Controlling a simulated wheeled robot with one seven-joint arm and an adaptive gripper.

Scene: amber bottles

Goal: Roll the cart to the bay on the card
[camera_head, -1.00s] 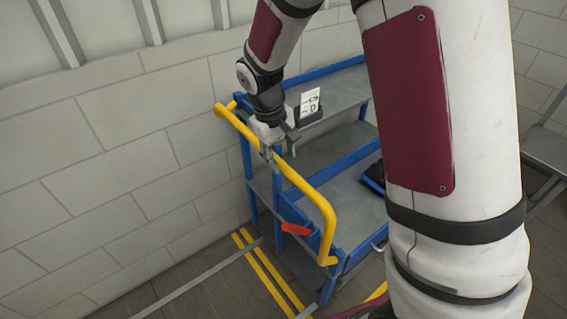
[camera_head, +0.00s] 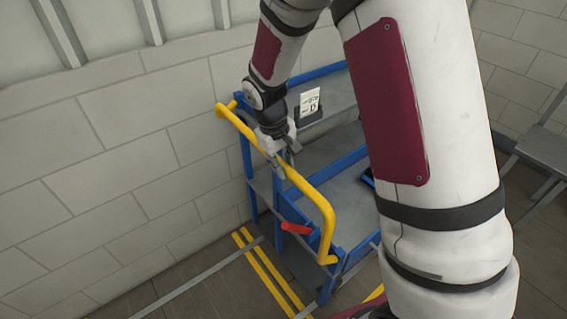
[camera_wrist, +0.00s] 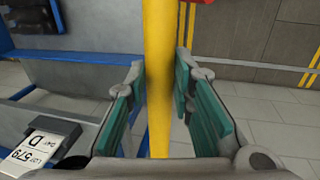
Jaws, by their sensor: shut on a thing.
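The cart is blue with grey shelves (camera_head: 345,190) and stands beside the block wall in the head view. Its yellow push handle (camera_head: 318,207) faces me. My gripper (camera_head: 277,160) is shut on the upper part of this handle. In the wrist view the yellow bar (camera_wrist: 159,60) runs upright between the green finger pads of my gripper (camera_wrist: 161,85). A white card (camera_head: 309,102) in a dark holder stands on the top shelf and shows a large D. It also shows in the wrist view (camera_wrist: 36,150), with 579 on it.
A red pedal (camera_head: 296,228) sits low at the cart's near end. Yellow double lines (camera_head: 268,271) and a grey strip (camera_head: 207,276) mark the floor. The block wall (camera_head: 110,170) is close on the left. A grey chair or bench (camera_head: 545,150) stands at the right.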

